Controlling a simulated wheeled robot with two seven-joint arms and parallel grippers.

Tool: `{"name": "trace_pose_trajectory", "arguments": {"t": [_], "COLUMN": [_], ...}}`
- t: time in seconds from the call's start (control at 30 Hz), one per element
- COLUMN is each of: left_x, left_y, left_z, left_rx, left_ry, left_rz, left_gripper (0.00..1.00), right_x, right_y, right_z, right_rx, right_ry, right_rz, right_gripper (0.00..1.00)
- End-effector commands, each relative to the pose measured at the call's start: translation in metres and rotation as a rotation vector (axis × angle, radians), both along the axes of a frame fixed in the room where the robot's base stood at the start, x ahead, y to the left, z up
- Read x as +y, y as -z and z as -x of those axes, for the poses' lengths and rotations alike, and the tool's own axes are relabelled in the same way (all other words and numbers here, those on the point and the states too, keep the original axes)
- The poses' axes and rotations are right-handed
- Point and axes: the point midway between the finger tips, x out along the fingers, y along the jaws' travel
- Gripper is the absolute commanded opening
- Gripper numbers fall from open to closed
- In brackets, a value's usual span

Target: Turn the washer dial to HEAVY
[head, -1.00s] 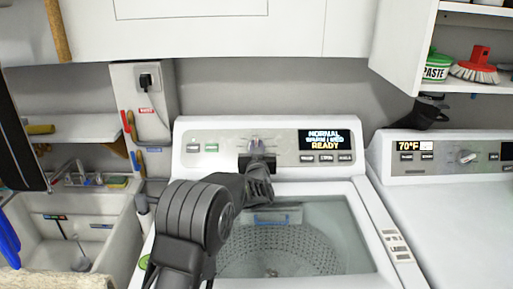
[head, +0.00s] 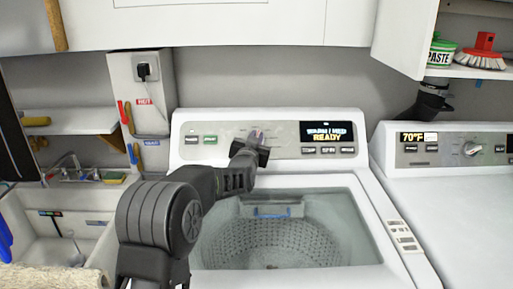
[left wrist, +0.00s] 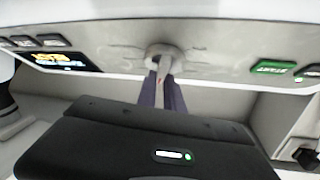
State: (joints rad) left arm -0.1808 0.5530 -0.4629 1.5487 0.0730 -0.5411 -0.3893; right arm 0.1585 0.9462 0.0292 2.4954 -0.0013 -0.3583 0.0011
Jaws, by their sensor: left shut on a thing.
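The white washer (head: 385,235) has a control panel with a dial (head: 257,133) in its middle; the dial also shows in the left wrist view (left wrist: 163,50). My left gripper (head: 257,140) is at the dial, and its fingers (left wrist: 166,90) are shut on the knob in the left wrist view. The gripper body hides part of the dial, and I cannot read the setting labels around it. The washer display (head: 327,133) shows a WARM / MED line and READY; no cycle name is legible above them. My right gripper is not in view.
The washer's lid area shows the drum (head: 270,245) below the panel. A second machine (head: 450,200) stands to the right. A sink (head: 60,225) is at the left. A shelf at the upper right holds a paste tub (head: 441,55) and a brush (head: 482,58).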

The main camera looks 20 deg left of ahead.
Motion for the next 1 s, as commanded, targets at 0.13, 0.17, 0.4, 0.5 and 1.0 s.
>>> {"name": "trace_pose_trajectory", "arguments": {"t": [0.13, 0.17, 0.4, 0.5, 1.0], "left_x": [0.004, 0.005, 0.005, 0.004, 0.002], "left_y": [0.005, 0.004, -0.003, -0.003, 0.0], "left_z": [0.001, 0.001, 0.001, 0.001, 0.0], "left_rx": [0.036, 0.044, 0.101, 0.116, 0.13], "left_ry": [0.074, 0.089, 0.197, 0.228, 0.266], "left_rz": [-0.08, -0.095, -0.2, -0.229, -0.266], "left_gripper": [0.0, 0.0, 0.0, 0.0, 0.0], "right_x": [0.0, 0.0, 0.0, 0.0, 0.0], "right_y": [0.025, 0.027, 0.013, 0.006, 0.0], "right_z": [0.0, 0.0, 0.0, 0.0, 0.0], "right_rx": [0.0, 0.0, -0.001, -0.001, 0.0], "right_ry": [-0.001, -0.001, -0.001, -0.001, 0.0], "right_rz": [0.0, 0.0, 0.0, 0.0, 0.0], "right_gripper": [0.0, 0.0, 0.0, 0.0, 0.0]}}
